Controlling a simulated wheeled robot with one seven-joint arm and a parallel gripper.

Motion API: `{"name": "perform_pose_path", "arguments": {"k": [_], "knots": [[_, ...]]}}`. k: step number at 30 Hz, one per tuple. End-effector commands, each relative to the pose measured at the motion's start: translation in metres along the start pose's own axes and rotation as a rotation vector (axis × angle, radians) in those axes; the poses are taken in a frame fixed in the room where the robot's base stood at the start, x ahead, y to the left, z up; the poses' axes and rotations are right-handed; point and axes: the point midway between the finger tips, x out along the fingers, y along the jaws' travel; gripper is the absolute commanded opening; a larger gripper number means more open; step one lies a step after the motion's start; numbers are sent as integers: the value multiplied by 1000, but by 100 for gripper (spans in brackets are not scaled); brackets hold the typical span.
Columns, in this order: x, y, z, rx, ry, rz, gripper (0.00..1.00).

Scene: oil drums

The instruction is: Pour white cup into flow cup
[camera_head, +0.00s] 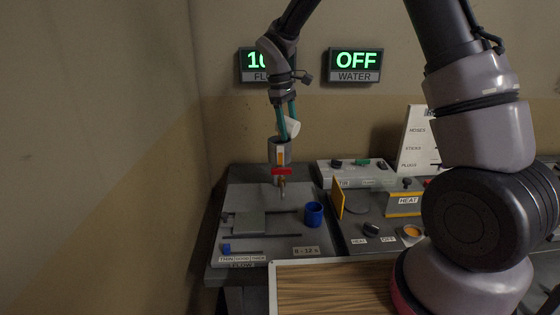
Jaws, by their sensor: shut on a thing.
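My gripper (285,125), with teal fingers, is shut on the white cup (293,127) above the back of the left bench. The white cup is tipped well over, nearly on its side, and partly hidden by a finger. Just below it is the grey flow cup (279,152), a cylinder with an orange stripe, upright on a stand with a red valve handle (282,171) and a spout beneath. Whether anything runs out of the white cup cannot be seen, nor can the inside of the flow cup.
A blue cup (314,214) stands on the flow bench (260,195). To its right are a yellow flap (338,198) and a heater unit (403,203). A wooden board (330,285) lies in front. Wall displays show flow, partly hidden by my arm, and water "OFF" (356,60).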

Motion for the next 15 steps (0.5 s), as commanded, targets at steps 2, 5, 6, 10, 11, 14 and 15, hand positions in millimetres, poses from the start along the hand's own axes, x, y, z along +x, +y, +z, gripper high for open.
{"name": "perform_pose_path", "arguments": {"k": [2,5,6,10,11,14,15], "knots": [[-1,0,0,-1,-15,0,4],[-1,0,0,-3,-36,1,4],[-1,0,0,-4,-44,2,4],[-1,0,0,-4,-72,2,4],[-1,0,0,-5,-80,2,4],[1,0,-1,-6,-103,2,4],[2,0,-1,-7,-113,2,4]]}}
